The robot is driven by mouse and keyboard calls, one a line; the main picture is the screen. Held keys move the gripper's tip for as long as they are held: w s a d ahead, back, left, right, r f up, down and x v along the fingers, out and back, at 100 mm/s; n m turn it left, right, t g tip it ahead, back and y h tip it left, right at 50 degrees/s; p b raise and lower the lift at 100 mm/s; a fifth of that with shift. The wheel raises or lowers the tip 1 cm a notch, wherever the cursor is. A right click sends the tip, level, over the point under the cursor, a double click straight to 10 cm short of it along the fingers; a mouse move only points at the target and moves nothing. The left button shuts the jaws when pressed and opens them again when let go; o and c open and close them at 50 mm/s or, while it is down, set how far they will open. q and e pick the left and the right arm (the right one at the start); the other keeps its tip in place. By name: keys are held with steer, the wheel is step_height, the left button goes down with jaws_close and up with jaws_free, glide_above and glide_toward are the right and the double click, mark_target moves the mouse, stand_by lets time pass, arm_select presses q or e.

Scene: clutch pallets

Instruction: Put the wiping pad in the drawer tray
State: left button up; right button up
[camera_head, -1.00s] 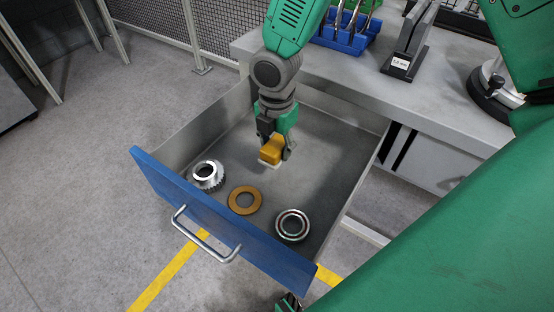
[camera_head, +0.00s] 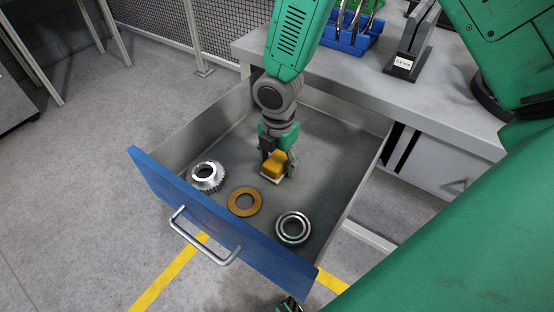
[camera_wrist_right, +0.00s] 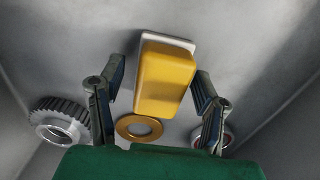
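The wiping pad (camera_head: 276,164), a yellow block on a pale base, is low in the drawer tray (camera_head: 325,150), at the floor near the middle. It also shows in the right wrist view (camera_wrist_right: 165,80). My right gripper (camera_head: 279,158) is above and around the pad. In the wrist view its fingers (camera_wrist_right: 160,72) stand on both sides of the pad with gaps, so it looks open. The drawer is pulled out, with a blue front and metal handle. A small dark gripper part shows at the bottom edge of the head view, too cut off to read.
A toothed metal gear (camera_head: 207,177), a brass ring (camera_head: 244,202) and a bearing ring (camera_head: 293,228) lie near the drawer front. The grey bench (camera_head: 400,95) behind carries a blue tool holder (camera_head: 345,38) and a labelled stand (camera_head: 410,55). The drawer's right side is clear.

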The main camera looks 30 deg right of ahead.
mark_target(278, 158)
step_height(278, 158, up, 12)
steer(key=p, duration=0.3)
steer(key=shift+d, duration=0.1)
stand_by(0.7)
